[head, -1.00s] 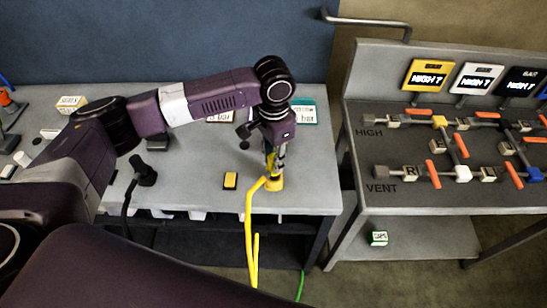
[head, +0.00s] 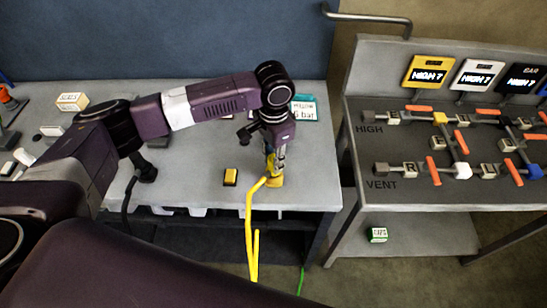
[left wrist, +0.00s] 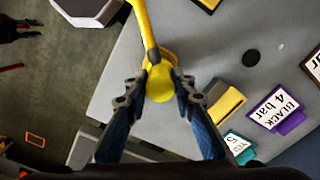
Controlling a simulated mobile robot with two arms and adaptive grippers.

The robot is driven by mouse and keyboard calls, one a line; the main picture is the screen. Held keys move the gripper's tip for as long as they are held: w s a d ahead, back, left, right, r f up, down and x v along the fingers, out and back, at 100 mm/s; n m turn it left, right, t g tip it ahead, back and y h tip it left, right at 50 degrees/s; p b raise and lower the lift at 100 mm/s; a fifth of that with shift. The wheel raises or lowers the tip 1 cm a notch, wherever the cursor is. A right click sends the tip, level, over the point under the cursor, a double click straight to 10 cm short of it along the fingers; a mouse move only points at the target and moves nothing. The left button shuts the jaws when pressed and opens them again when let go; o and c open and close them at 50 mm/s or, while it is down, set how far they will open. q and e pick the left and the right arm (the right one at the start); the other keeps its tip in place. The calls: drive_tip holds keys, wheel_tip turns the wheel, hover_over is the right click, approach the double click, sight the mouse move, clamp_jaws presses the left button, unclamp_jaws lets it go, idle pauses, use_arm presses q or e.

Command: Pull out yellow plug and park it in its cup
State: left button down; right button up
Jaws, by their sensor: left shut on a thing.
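My left gripper (head: 273,168) points down over the right front of the grey bench and is shut on the yellow plug. In the left wrist view the round yellow plug (left wrist: 160,85) sits between the two fingertips (left wrist: 158,92). A yellow hose (head: 249,225) runs from it over the bench's front edge. A yellow cup-like piece (head: 275,183) stands on the bench right under the gripper; part of its rim (left wrist: 152,60) shows behind the plug. I cannot tell how deep the plug sits in it. My right gripper is not in view.
A yellow-and-black block (head: 230,177) lies just left of the gripper. A black plug with a cable (head: 145,170) stands farther left. Label cards (head: 303,109) stand behind. A valve panel (head: 450,190) with several orange handles is at the right, across a gap.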

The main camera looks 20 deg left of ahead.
use_arm(q)
drive_tip(key=c, duration=1.5)
unclamp_jaws()
drive_tip(key=shift+c, duration=0.2)
wheel_tip(320, 180, up, 12)
